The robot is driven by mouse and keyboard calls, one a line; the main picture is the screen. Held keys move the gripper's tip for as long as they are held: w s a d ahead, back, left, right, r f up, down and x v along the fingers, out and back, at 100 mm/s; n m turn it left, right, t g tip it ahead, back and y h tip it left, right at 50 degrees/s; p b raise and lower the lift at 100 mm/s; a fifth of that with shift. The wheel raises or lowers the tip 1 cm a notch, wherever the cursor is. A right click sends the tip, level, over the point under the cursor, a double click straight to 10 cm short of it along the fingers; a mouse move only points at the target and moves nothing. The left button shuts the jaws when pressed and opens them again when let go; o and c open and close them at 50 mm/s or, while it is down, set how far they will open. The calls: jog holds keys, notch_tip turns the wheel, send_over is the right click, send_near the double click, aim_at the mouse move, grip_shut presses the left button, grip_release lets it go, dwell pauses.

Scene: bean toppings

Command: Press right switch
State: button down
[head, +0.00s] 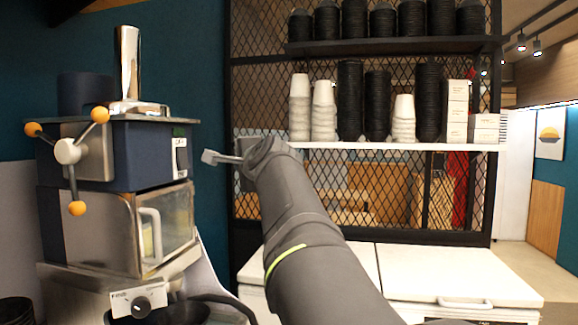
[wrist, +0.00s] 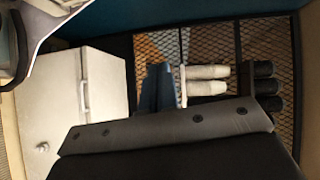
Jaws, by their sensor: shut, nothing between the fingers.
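A machine with a dark blue upper box (head: 140,155) stands at the left in the head view. A small black switch on a white plate (head: 181,158) sits on the right part of its front face. My gripper (head: 208,157) is shut and empty, its light grey tip pointing left toward the switch at about the same height. A narrow gap shows between tip and switch in the picture; the depth between them is hard to tell.
A three-armed handle with orange balls (head: 68,150) is on the machine's left side. Below are a glass-fronted door (head: 165,225) and a black knob (head: 141,306). White chests (head: 455,275) and a mesh rack with stacked cups (head: 300,105) stand behind my arm.

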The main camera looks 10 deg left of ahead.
jog(key=shift+n+g+y, duration=0.6)
jog(key=shift+n+y, duration=0.1)
jog(key=a, duration=0.1)
jog(key=s+a, duration=0.1)
jog(key=a, duration=0.1)
jog(key=s+a, duration=0.1)
jog(key=a, duration=0.1)
jog(key=shift+s+a+r, duration=0.1)
jog(key=shift+r, duration=0.05)
send_near(188, 166)
jog(key=w, duration=0.4)
jog(key=shift+a+f, duration=0.2)
jog(key=shift+a, duration=0.85)
jog(key=shift+a+f, duration=0.15)
jog(key=shift+a, duration=0.85)
